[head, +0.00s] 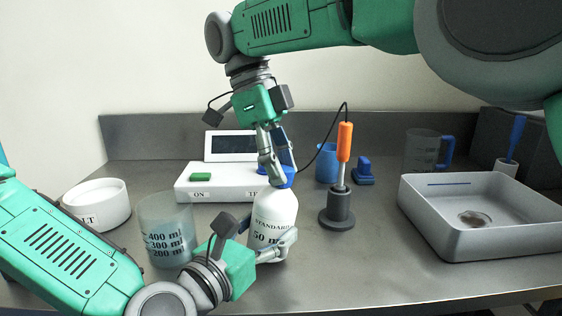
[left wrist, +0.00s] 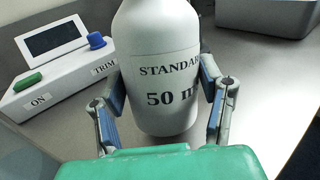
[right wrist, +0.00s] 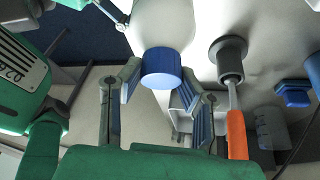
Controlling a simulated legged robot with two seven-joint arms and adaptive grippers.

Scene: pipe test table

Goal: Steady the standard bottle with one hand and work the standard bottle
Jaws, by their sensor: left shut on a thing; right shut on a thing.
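The standard bottle (head: 273,217) is white, labelled "STANDARD 50 ml", and stands upright on the table. My left gripper (head: 275,250) is shut around its lower body; the left wrist view shows a finger on each side of the bottle (left wrist: 158,70). My right gripper (head: 278,172) comes down from above and is shut on the bottle's blue cap (head: 287,177). In the right wrist view the cap (right wrist: 161,68) sits between the fingertips, against the bottle's neck. The fingers partly hide the cap in the head view.
Behind the bottle is a white meter (head: 215,183) with ON and TRIM controls. A beaker (head: 166,230) and a white tub (head: 98,204) stand to the left.

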